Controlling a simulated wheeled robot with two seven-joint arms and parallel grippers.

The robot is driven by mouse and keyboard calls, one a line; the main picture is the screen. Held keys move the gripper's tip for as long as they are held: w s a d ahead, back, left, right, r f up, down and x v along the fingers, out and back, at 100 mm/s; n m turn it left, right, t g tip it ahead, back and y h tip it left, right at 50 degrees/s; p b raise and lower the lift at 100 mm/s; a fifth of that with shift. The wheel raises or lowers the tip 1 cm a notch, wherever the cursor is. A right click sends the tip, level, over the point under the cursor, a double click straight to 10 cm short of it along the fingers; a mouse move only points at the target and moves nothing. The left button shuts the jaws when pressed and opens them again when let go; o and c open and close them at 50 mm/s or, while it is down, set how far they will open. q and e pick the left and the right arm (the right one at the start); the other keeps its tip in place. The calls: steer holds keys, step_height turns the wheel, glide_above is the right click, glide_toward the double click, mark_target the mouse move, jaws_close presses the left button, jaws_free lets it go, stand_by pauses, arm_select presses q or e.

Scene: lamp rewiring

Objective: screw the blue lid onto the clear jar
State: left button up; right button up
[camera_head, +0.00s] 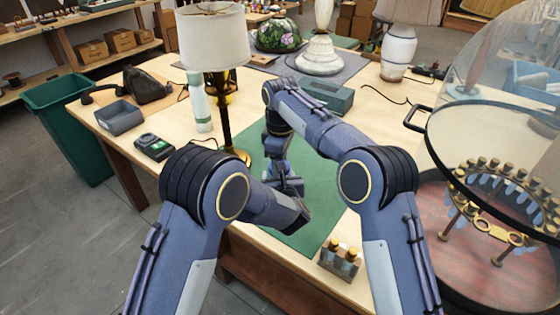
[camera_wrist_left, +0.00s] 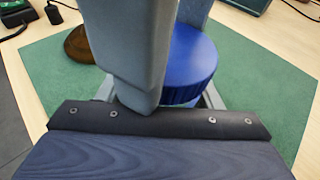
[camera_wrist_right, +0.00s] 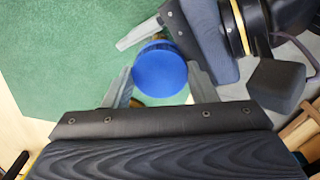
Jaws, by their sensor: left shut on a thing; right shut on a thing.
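The blue lid (camera_wrist_right: 160,72) shows from above in the right wrist view, between the fingers of my right gripper (camera_wrist_right: 160,82), which is shut on it. The lid also shows in the left wrist view (camera_wrist_left: 192,62), partly behind a grey finger. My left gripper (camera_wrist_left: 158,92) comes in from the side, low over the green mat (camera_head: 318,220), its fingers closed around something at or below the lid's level. That thing is probably the clear jar, but its body is hidden by the lid and the fingers. I cannot tell how far the lid sits on it.
A brass lamp with a white shade (camera_head: 213,40) stands just behind my grippers. A small rack of bottles (camera_head: 340,260) stands at the table's front edge. A glass dome (camera_head: 480,120) fills the right side. The mat's front is clear.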

arm_select(q)
steer(key=shift+w+a+r, duration=0.25)
steer(key=shift+w+r, duration=0.05)
steer(key=shift+r, duration=0.15)
arm_select(e)
steer(key=shift+s+f+g, duration=0.3)
steer(key=shift+s+f, duration=0.05)
steer(key=shift+f, duration=0.35)
stand_by(0.4)
arm_select(q)
steer(key=shift+s+d, duration=0.1)
steer(key=shift+d, duration=0.05)
arm_select(e)
steer(key=shift+f, duration=0.55)
stand_by(0.5)
steer(key=o, duration=0.6)
step_height(320, 180, up, 4)
steer(key=shift+w+a+f, duration=0.1)
steer(key=shift+f, duration=0.15)
steer(key=shift+r, duration=0.45)
arm_select(q)
steer(key=shift+f, duration=0.25)
arm_select(e)
steer(key=shift+o, duration=0.4)
steer(key=shift+a+r, duration=0.1)
